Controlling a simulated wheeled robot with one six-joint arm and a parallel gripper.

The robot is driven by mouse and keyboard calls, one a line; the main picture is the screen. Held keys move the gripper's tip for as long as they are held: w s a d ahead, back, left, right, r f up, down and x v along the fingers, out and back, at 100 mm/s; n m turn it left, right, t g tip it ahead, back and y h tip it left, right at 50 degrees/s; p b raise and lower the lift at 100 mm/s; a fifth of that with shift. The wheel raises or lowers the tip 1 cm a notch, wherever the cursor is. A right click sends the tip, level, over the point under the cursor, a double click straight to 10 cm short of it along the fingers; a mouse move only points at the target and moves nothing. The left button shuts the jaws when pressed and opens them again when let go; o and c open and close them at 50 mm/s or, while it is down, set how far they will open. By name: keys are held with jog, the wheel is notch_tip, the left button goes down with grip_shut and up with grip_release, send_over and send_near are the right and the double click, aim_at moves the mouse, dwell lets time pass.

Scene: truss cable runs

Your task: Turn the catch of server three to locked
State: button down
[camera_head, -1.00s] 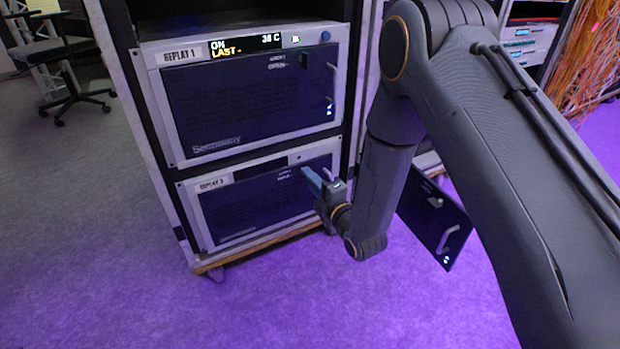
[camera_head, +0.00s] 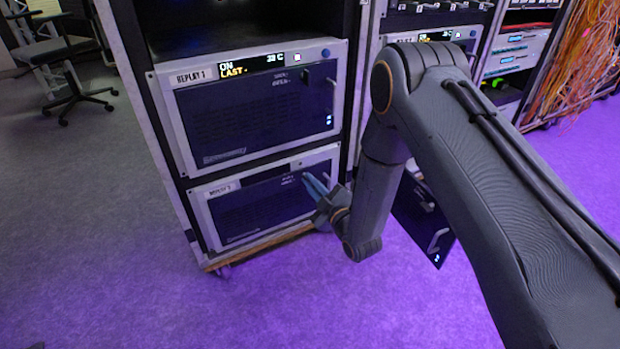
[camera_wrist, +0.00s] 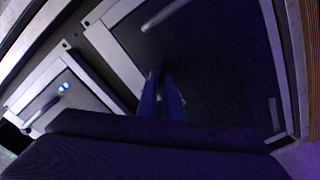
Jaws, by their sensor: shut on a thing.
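Server three (camera_head: 250,205) is the lower unit in the left rack, a dark front panel in a light frame; its label is blurred now. My gripper (camera_head: 306,178) is at the upper right of this panel. Its blue fingers are shut on the catch, which they hide in the head view. In the wrist view my gripper (camera_wrist: 160,78) has its fingertips close together against the dark panel (camera_wrist: 215,70), near a light bar handle (camera_wrist: 165,14). The catch's exact angle cannot be told.
The Replay 1 unit (camera_head: 255,108) sits directly above, with a lit display and a blue knob. A dark panel with a handle (camera_head: 425,225) stands out to the right, behind my arm. Orange cables (camera_head: 585,65) hang at the far right. The floor in front is clear.

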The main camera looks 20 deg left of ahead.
jog(key=shift+m+p, duration=2.7)
jog(key=shift+m, duration=2.1)
jog(key=c, duration=1.9)
grip_release()
jog(key=shift+p+v, duration=1.15)
jog(key=shift+v, duration=2.75)
